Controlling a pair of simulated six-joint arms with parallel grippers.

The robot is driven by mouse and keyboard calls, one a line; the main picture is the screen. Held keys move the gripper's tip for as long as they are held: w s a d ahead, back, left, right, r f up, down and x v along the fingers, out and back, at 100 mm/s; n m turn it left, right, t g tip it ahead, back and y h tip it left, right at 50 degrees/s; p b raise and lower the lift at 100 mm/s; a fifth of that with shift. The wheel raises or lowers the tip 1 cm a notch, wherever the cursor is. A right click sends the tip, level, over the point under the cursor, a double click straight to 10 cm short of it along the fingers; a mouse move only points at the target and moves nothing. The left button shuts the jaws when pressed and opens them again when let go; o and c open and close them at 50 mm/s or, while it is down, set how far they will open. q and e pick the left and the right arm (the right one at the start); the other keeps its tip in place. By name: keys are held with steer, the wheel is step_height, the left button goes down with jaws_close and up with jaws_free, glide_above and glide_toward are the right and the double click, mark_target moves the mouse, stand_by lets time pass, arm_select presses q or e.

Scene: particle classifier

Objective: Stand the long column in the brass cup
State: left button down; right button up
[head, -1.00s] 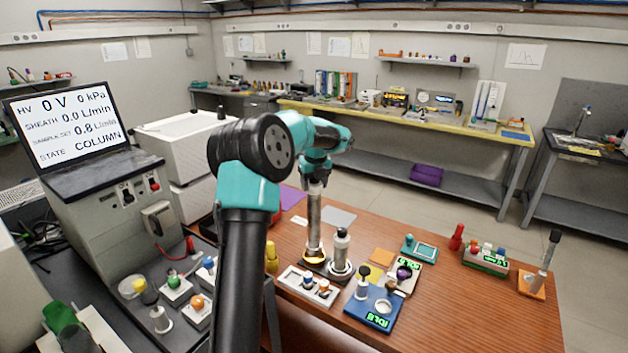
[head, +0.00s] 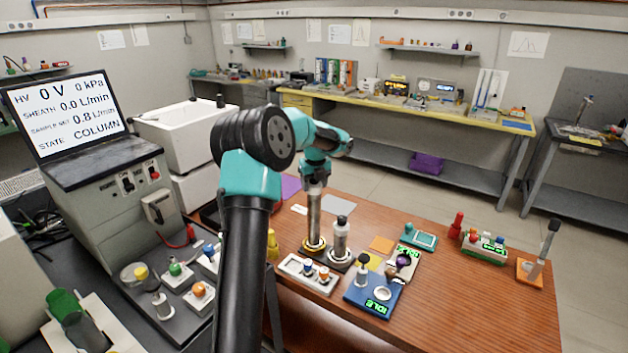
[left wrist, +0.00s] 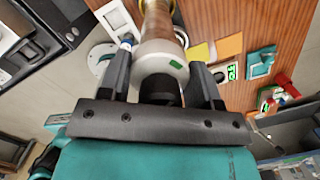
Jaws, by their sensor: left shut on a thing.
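The long column (head: 314,214) is a metallic tube standing near upright toward the front of the wooden table. My left gripper (head: 316,184) is shut on its upper end. In the left wrist view, the column's pale end cap (left wrist: 160,68) with a green mark sits between the two fingers of my left gripper (left wrist: 160,88). The column's lower end is at the brass cup (head: 313,246), whose yellow ring shows around the foot. I cannot tell how deep the column sits. My right gripper is not in view.
A shorter silver column (head: 341,238) stands close on the right. A white tray (head: 292,262) with small knobs lies in front, and a blue unit (head: 364,301) is at the front right. An orange base (head: 530,270) holds a leaning rod.

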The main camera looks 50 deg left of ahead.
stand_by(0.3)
arm_select(q)
steer(key=shift+c, duration=1.6)
jaws_free()
steer(key=shift+f, duration=0.1)
steer(key=r, duration=0.4)
steer(key=d+r, duration=0.1)
steer(key=r, duration=0.7)
steer(key=shift+s+d+r, duration=0.1)
steer(key=shift+s+d, duration=0.1)
steer(key=shift+s, duration=0.1)
